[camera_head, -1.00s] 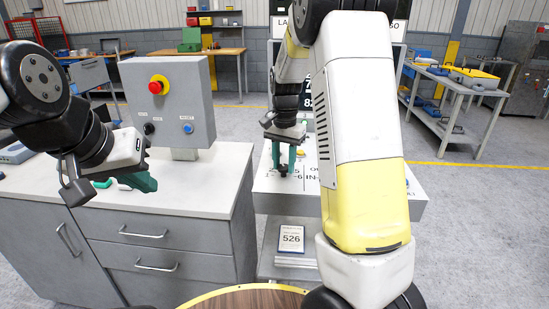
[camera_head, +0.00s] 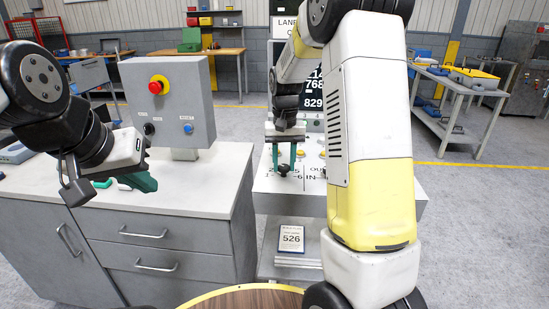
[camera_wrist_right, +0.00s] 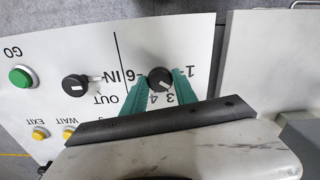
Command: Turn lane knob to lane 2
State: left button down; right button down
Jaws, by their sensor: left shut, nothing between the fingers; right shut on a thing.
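The lane knob (camera_wrist_right: 160,79) is a round black knob in the right wrist view, with a small pale mark on its face. Around it, 1, 3, 4 and 6 can be read; 2 and 5 appear hidden by the fingers. I cannot tell exactly which number the mark faces. My right gripper (camera_head: 285,170) has its teal fingers on either side of the knob and is shut on it; the fingers also show in the right wrist view (camera_wrist_right: 162,85). My left gripper (camera_head: 145,183) is shut and empty above the grey cabinet's white top (camera_head: 185,195).
A second black knob (camera_wrist_right: 75,86), marked IN and OUT, sits beside the lane knob. A green GO button (camera_wrist_right: 20,76) and yellow WAIT and EXIT buttons (camera_wrist_right: 40,134) share the panel. A grey box with a red emergency button (camera_head: 158,84) stands on the cabinet.

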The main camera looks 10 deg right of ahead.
aim_at(284, 166)
dwell(0.3)
jog(key=c, duration=1)
grip_release()
jog(key=shift+o, duration=0.2)
notch_tip(284, 166, up, 7)
jog(key=shift+f, duration=0.1)
jog(key=shift+r, duration=0.55)
jog(key=shift+r, duration=0.1)
jog(key=s+a+r+n+t+y, duration=0.1)
jog(key=s+r+t, duration=0.2)
jog(key=s, duration=0.9)
jog(key=s+a+r+n+t+y, duration=0.1)
jog(key=s+r+t, duration=0.2)
jog(key=s, duration=0.9)
jog(key=shift+s+r, duration=0.15)
jog(key=shift+s, duration=0.05)
